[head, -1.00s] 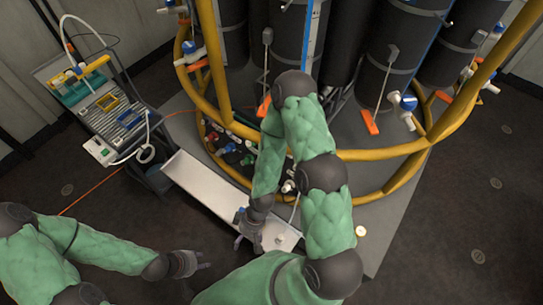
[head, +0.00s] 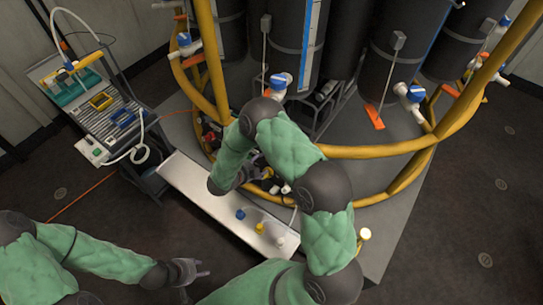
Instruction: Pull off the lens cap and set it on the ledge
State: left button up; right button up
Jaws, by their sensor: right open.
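A long pale ledge (head: 200,190) runs below the yellow frame. On it stand a blue cap (head: 240,214), a yellow cap (head: 260,229) and a white cap (head: 280,241), spaced in a row towards its right end. I cannot tell which is a lens cap. My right gripper (head: 257,163) is open beside the low fittings under the frame, partly hidden by my forearm; I cannot tell whether it touches anything. A whitish fitting (head: 285,188) shows just to its right. My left gripper (head: 197,271) is open and empty over the dark floor, left of the ledge's right end.
A cart (head: 108,115) with coloured bins and a white hose stands at the left. The curved yellow frame (head: 375,151) surrounds tall black cylinders (head: 295,45) with blue-capped valves and orange tabs. The floor at the lower right is clear.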

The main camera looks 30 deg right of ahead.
jog(key=shift+w+r+t, duration=0.25)
jog(key=shift+w+t, duration=0.05)
jog(key=shift+b+x, duration=1.35)
jog(key=shift+x, duration=3.2)
jog(key=shift+s, duration=0.15)
